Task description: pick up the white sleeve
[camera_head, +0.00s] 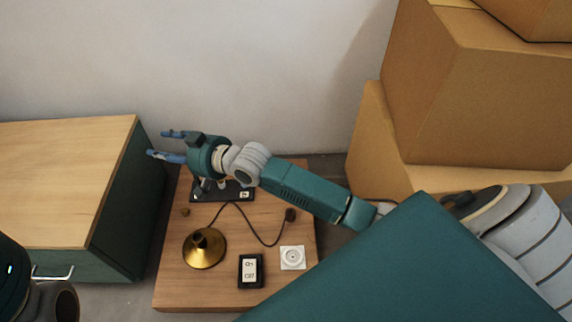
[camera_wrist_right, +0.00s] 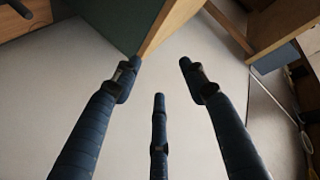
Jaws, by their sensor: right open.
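I cannot pick out the white sleeve for certain. Small pale pieces (camera_head: 221,184) stand on a black tray (camera_head: 232,198) at the back of the wooden board, partly hidden under my right wrist in the head view. My right gripper (camera_head: 158,143) is open and empty, with its blue fingers pointing left past the board towards the cabinet's back corner. In the right wrist view the fingers of the right gripper (camera_wrist_right: 159,70) are spread with nothing between them. My left gripper does not show.
The wooden board (camera_head: 173,285) carries a brass lamp base (camera_head: 204,250) with a dark cord, a black-framed switch (camera_head: 250,271) and a white socket (camera_head: 292,257). A green cabinet (camera_head: 125,220) with a wooden top stands left. Cardboard boxes (camera_head: 470,100) stand right.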

